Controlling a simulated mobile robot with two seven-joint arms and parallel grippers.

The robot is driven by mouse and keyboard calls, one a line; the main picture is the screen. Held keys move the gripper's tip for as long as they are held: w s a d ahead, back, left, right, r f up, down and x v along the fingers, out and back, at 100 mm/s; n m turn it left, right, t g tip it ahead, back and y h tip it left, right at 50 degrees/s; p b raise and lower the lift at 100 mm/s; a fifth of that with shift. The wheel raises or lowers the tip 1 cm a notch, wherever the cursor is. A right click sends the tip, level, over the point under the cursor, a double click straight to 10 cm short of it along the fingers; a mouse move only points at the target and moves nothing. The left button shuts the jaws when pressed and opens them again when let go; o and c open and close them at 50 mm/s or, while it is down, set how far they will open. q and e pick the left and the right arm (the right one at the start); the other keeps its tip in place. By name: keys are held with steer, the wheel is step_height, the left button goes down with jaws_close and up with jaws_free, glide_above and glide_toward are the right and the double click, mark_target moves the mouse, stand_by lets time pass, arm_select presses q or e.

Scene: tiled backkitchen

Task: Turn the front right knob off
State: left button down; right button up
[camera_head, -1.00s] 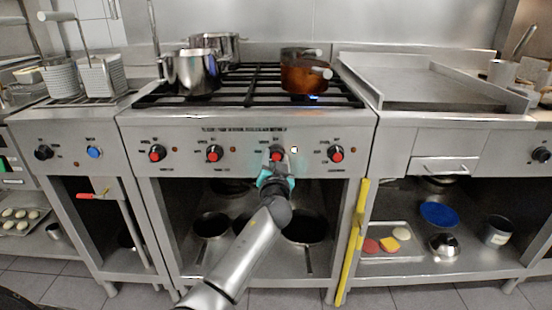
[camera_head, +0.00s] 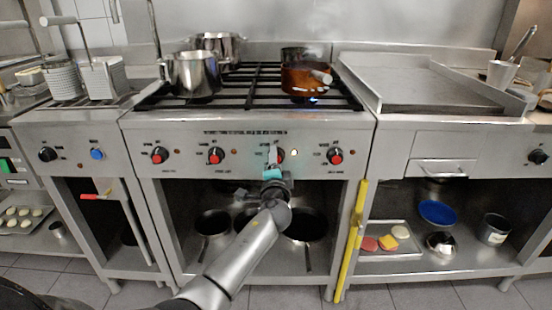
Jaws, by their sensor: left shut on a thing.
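The stove front has a row of black-and-red knobs: a far-left one (camera_head: 159,155), a second (camera_head: 215,156), a third (camera_head: 281,156) and a far-right one (camera_head: 335,156). My left gripper (camera_head: 272,162) reaches up from below and is shut on the third knob, partly hiding it. The knob labels are too small to read. A blue flame (camera_head: 314,100) shows at the front right burner, under a copper pan (camera_head: 305,80). My right gripper is not in view.
Steel pots (camera_head: 192,73) stand on the left burners. A flat griddle (camera_head: 430,90) lies to the right. A yellow upright bar (camera_head: 352,240) stands at the stove's lower right. Pans (camera_head: 212,222) sit on the shelf below. The space before the far-right knob is clear.

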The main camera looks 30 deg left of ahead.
arm_select(q)
steer(key=shift+m+p, duration=2.8)
steer(key=shift+m, duration=4.2)
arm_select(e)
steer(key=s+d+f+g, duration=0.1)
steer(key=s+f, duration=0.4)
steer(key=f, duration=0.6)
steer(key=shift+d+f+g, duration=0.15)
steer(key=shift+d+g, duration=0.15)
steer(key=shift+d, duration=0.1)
arm_select(q)
steer(key=shift+c, duration=1.4)
jaws_free()
steer(key=shift+d, duration=0.1)
